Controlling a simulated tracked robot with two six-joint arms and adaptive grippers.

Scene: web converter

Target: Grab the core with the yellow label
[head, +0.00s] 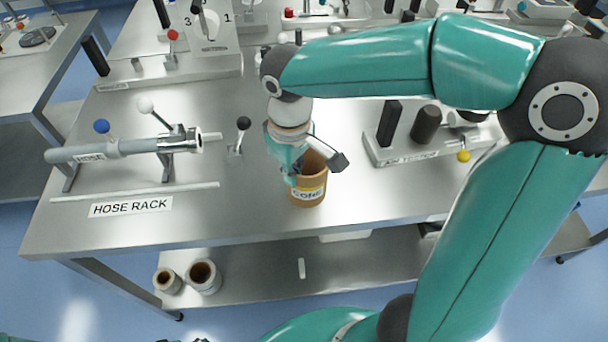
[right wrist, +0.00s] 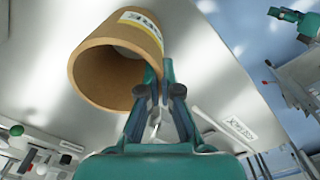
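The core with the yellow label (head: 308,192) is a tan cardboard tube on the worktable (head: 250,215), in front of the middle; I cannot tell whether its base touches the top. In the right wrist view the core (right wrist: 110,62) shows its open end and label. My right gripper (head: 291,176) reaches down to the core's left rim. In the right wrist view its fingers (right wrist: 160,82) are close together across the core's wall, seemingly pinching it. A small teal part that may be my left gripper (right wrist: 290,16) shows at the upper right of the right wrist view, too small to read.
A hose rack (head: 125,150) with a grey tube stands at the left, with a black-knobbed lever (head: 241,135) beside it. A metal block with black posts (head: 425,147) stands at the right. Two more cores (head: 203,276) (head: 168,282) stand on the lower shelf.

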